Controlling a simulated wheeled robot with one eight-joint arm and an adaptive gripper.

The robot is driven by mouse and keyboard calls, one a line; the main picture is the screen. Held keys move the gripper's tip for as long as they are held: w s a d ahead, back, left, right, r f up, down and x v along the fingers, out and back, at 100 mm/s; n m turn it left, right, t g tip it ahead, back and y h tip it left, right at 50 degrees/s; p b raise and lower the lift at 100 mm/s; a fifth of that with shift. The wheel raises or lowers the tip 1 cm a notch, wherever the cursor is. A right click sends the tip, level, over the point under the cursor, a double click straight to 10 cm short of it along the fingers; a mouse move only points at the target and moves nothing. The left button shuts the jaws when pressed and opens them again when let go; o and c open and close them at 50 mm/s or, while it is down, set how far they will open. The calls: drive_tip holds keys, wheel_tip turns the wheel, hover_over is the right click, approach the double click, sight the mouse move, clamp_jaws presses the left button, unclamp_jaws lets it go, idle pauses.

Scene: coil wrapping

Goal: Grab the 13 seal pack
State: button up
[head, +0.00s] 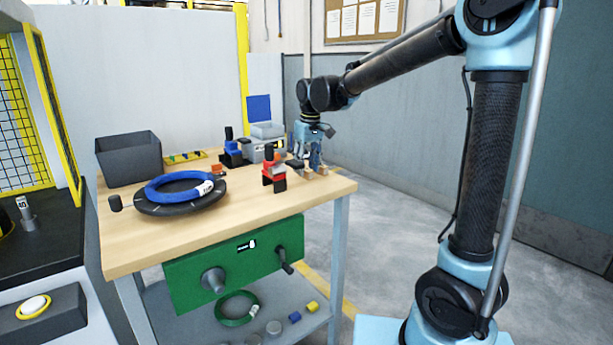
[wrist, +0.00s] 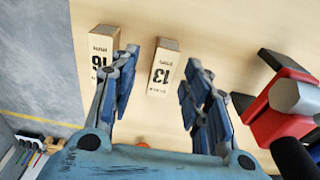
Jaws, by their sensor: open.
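The 13 seal pack (wrist: 163,68), a small pale block with a dark 13 on its label, lies on the wooden table in the wrist view. My gripper (wrist: 164,56) is open, with one finger on each side of the 13 pack in that view. Both fingers look apart from it. The 16 seal pack (wrist: 102,52) lies to the left, close beside the left finger. In the head view my gripper (head: 309,158) points down over the table's right end, near small wooden packs. I cannot tell there which pack is the 13.
A red and black tool (head: 272,170) stands left of my gripper; in the wrist view the red tool (wrist: 280,110) is right of the fingers. A blue coil (head: 180,187), grey bin (head: 128,158) and grey boxes stand farther left and back. The table edge is near.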

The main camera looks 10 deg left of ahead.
drive_tip(key=shift+a+f, duration=0.1)
drive_tip(key=shift+f, duration=0.65)
clamp_jaws()
drive_tip(key=shift+r, duration=0.15)
